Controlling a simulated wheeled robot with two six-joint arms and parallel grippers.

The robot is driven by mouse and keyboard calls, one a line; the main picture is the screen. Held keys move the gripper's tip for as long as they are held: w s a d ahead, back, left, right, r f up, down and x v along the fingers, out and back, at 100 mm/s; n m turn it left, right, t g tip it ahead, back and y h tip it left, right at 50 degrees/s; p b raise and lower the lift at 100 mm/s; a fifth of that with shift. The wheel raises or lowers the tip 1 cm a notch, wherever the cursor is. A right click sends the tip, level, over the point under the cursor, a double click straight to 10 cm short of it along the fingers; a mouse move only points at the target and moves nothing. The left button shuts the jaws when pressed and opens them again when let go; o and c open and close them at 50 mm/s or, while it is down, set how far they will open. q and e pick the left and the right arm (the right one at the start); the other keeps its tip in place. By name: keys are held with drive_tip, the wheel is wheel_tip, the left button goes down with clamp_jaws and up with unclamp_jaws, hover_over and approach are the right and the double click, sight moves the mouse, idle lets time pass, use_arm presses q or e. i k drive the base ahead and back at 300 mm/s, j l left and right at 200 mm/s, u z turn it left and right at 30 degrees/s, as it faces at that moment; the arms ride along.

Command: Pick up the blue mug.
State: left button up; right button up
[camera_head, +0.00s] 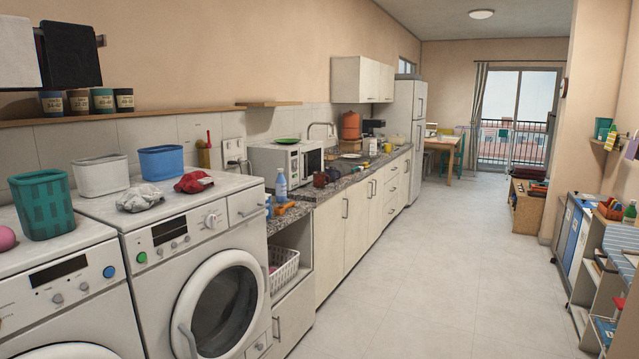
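I cannot clearly make out a blue mug. A small blue item (268,207) stands at the near end of the counter, partly hidden by the washing machine, and is too small to identify. A dark reddish mug-like item (319,179) stands farther along the counter, in front of the microwave. Neither of my grippers is in view.
Two white front-loading machines (190,235) stand at the left, with a blue bin (161,162), a white bin, a green basket (42,205) and crumpled cloths on top. A pale blue bottle (281,186) stands on the counter (345,184). The floor (430,270) is clear.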

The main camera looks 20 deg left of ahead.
sight(330, 172)
drive_tip(key=i+j+u, duration=0.1)
drive_tip(key=i+j, duration=0.25)
drive_tip(key=i, duration=0.15)
drive_tip(key=i+z, duration=0.15)
drive_tip(key=i, duration=0.35)
drive_tip(key=i+j+z, duration=0.1)
drive_tip(key=i, duration=0.4)
drive_tip(key=i+j+z, duration=0.15)
drive_tip(key=i, duration=0.3)
drive_tip(key=i+j+z, duration=0.15)
drive_tip(key=i, duration=0.35)
drive_tip(key=i+u, duration=0.25)
drive_tip(key=i, duration=0.25)
drive_tip(key=i+l+u, duration=0.3)
drive_tip(key=i, duration=0.2)
drive_tip(key=i+l+u, duration=0.25)
drive_tip(key=i, duration=0.2)
drive_tip(key=i+l+u, duration=0.95)
drive_tip(key=l, duration=0.3)
drive_tip(key=i+l+u, duration=0.25)
drive_tip(key=l, duration=0.2)
